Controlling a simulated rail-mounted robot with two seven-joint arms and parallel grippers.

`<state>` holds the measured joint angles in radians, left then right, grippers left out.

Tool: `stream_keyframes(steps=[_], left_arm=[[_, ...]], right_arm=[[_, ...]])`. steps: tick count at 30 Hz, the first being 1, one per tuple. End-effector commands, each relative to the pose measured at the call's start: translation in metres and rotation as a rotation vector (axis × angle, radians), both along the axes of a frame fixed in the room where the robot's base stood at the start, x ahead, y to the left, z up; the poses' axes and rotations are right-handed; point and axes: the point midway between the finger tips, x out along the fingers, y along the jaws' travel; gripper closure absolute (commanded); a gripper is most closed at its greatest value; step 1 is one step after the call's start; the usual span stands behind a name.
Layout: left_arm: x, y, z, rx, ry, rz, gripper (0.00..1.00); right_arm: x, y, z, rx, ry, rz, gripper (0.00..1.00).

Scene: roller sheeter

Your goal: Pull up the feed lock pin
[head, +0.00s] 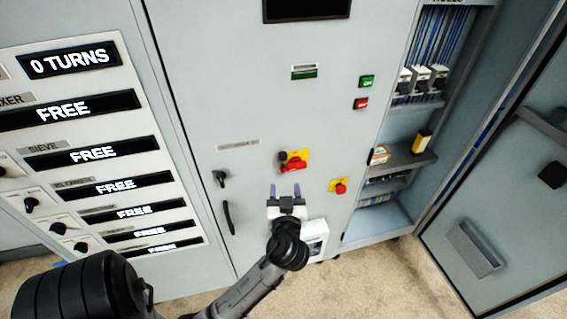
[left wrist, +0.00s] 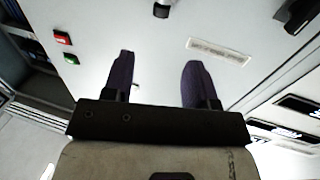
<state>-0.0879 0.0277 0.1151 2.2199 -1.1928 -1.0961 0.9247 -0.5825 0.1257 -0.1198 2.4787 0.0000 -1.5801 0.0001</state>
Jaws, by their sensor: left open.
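No feed lock pin can be made out for certain in either view. My left gripper (head: 285,190) is open and empty, its two purple fingers pointing up in front of the grey cabinet door, just below the red rotary switch (head: 293,164) on its yellow plate. In the left wrist view, the same open fingers (left wrist: 158,62) stand apart with only the pale door surface between and beyond them. My right gripper is not in view.
The grey cabinet door (head: 235,85) carries a black handle (head: 229,217), a small black latch (head: 220,178), green (head: 367,81) and red (head: 360,104) buttons, and a red stop button (head: 340,188). A display panel (head: 85,50) stands left. An open cabinet bay (head: 392,220) is right.

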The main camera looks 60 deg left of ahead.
Motion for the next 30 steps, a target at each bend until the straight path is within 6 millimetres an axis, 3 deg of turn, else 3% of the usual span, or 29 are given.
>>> stream_keyframes(steps=[18, 30], left_arm=[[0.048, 0.093, 0.003, 0.005, 0.002, 0.003, 0.47], [0.060, 0.116, 0.001, 0.002, -0.001, 0.001, 0.47]], right_arm=[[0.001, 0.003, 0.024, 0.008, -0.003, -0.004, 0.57], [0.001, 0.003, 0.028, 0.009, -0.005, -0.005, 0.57]])
